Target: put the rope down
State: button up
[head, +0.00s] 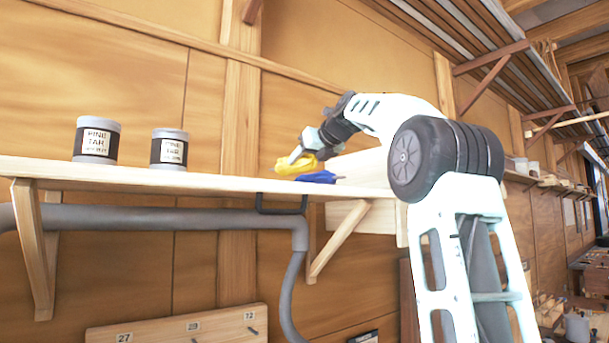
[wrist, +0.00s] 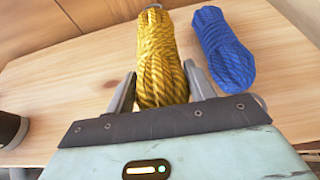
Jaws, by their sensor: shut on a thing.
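A yellow rope bundle (wrist: 160,58) lies between the two fingers of my gripper (wrist: 161,92) in the wrist view. The fingers are shut on its near part. In the head view the yellow rope (head: 297,164) shows at my gripper (head: 298,153), low over the right part of the wooden shelf (head: 225,183). I cannot tell whether the rope touches the shelf. A blue rope bundle (wrist: 224,50) lies on the shelf just right of the yellow one; it also shows in the head view (head: 317,177).
Two grey pine tar tins, one at the left (head: 97,140) and one nearer the middle (head: 169,149), stand on the shelf. A dark tin edge (wrist: 10,130) shows at left in the wrist view. Bare shelf lies between the tins and ropes. A grey pipe (head: 180,218) runs below.

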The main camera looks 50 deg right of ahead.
aim_at(307, 171)
jog(key=shift+f, duration=1.9)
jog(key=shift+f, duration=0.15)
jog(key=o, duration=1.1)
jog(key=b+v, duration=0.4)
jog(key=v, duration=0.7)
jog(key=shift+s+a+r, duration=0.15)
jog(key=shift+s+r, duration=0.1)
jog(key=shift+s, duration=0.25)
